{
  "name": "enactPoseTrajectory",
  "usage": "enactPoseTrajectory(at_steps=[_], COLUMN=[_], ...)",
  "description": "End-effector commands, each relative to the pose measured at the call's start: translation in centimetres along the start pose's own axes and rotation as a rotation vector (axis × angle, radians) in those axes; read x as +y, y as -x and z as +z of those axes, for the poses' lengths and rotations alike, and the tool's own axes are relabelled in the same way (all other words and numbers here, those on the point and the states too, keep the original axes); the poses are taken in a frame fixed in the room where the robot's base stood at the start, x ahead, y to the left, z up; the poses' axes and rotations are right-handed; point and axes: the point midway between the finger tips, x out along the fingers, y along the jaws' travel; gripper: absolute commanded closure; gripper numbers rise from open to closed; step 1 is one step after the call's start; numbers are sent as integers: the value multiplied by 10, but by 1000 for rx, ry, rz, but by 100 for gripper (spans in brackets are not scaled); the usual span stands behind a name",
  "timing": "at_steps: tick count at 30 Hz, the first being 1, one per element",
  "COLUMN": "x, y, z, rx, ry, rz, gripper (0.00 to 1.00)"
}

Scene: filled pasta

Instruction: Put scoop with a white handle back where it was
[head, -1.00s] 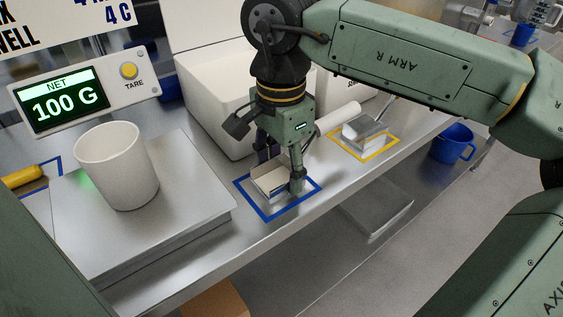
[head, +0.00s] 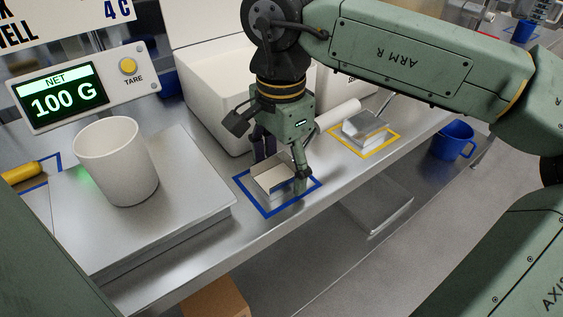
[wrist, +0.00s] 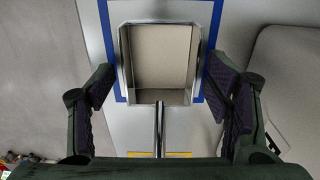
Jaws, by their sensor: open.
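The metal scoop (head: 272,182) sits inside a blue taped square (head: 268,213) on the steel counter. A white handle (head: 338,113) reaches up and right behind my gripper and appears to belong to it. My gripper (head: 281,161) is above the scoop, open, with one finger on each side. In the wrist view, the scoop's pan (wrist: 166,55) lies level within the blue tape, with pale material or a pale floor inside. Its thin shank runs down between my spread fingers (wrist: 158,90), apart from both. The rest of the handle is hidden there by my gripper.
A second scoop (head: 366,126) sits in a yellow taped square (head: 364,157) to the right. A white bin (head: 205,95) stands close behind. A white cup (head: 117,165) is on the scale (head: 190,222), whose display (head: 63,97) reads 100 G. A blue mug (head: 453,141) is at right.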

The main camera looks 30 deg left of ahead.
Motion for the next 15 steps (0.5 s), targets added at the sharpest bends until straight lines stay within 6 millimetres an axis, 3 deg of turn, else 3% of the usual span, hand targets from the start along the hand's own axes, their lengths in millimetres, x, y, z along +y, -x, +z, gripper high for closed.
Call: enactPoseTrajectory(at_steps=[5, 15], x=[-1, -1], y=[21, 94], z=[0, 0], rx=[1, 0], ry=[-2, 0], rz=[-3, -3], gripper=[29, 29])
